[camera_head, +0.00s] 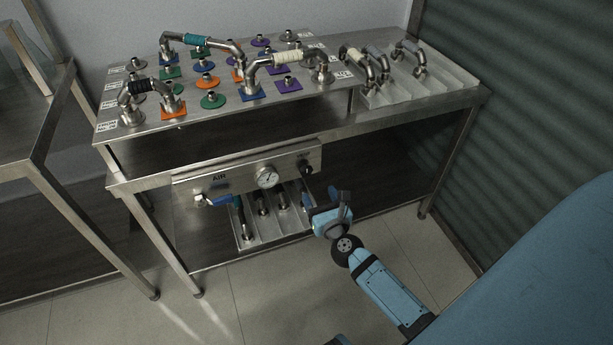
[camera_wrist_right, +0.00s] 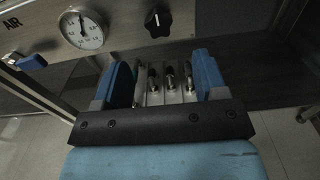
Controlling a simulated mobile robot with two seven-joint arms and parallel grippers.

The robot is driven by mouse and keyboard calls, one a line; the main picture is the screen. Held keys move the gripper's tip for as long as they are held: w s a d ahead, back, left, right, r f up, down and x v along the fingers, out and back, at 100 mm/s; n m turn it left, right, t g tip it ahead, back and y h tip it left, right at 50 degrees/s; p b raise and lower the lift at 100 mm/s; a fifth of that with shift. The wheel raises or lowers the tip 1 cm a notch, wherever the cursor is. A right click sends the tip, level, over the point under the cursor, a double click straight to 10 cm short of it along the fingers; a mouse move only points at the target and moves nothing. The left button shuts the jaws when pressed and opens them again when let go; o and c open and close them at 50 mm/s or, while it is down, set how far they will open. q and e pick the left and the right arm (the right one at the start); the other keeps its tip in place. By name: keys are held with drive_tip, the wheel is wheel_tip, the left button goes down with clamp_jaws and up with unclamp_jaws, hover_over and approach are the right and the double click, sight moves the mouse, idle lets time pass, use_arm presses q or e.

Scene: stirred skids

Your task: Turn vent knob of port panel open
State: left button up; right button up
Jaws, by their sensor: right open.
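The port panel (camera_head: 225,176) is a steel plate marked AIR on the front of the steel bench. The vent knob (camera_wrist_right: 157,20) is a black pointer knob at the panel's right in the right wrist view, and it is small and dark in the head view (camera_head: 305,168). My right gripper (camera_wrist_right: 163,75) is open and empty, and the knob shows beyond and above its blue fingers. It also shows in front of the panel's right end in the head view (camera_head: 322,198). Finger and knob look apart. My left gripper is out of view.
A round gauge (camera_wrist_right: 82,28) sits left of the knob, and a blue-handled lever (camera_head: 217,200) farther left. A tray (camera_head: 245,240) with several fittings lies below the panel. Pipes and coloured fittings cover the bench top (camera_head: 115,128).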

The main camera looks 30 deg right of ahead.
sight(307, 174)
drive_tip(key=x, duration=0.8)
drive_tip(key=shift+w+a, duration=0.1)
drive_tip(key=shift+w, duration=0.15)
drive_tip(key=c, duration=0.9)
